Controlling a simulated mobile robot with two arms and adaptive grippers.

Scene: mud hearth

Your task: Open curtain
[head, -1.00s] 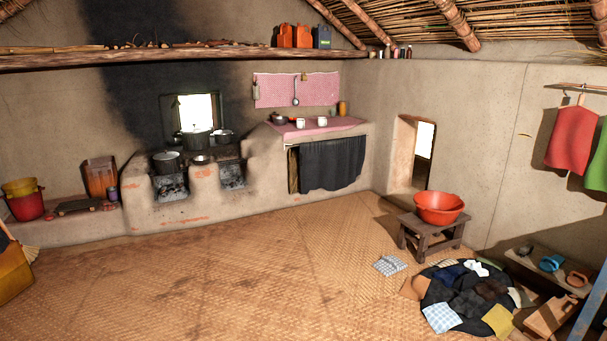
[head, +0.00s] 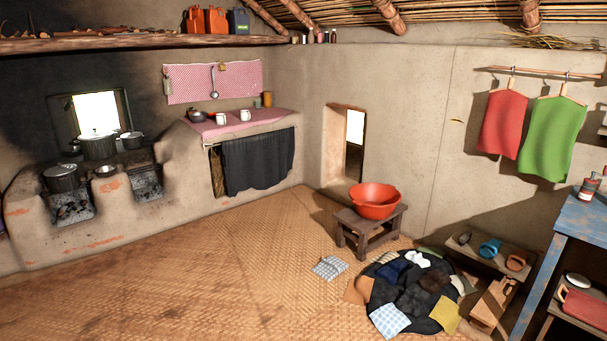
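A dark grey curtain (head: 258,162) hangs from a thin rod under the mud counter, below the pink cloth top. It covers most of the opening in the counter's front. A narrow strip of the opening (head: 217,172) shows at the curtain's left edge, with something brownish inside. What lies behind the curtain is hidden. Neither of my grippers shows in the head view.
The woven mat floor (head: 200,255) in front of the curtain is clear. A wooden stool (head: 368,234) with a red basin (head: 375,201) stands right of it. A checked cloth (head: 330,268) and a clothes pile (head: 412,290) lie nearer. The mud stove (head: 105,205) is left, a blue table (head: 588,218) right.

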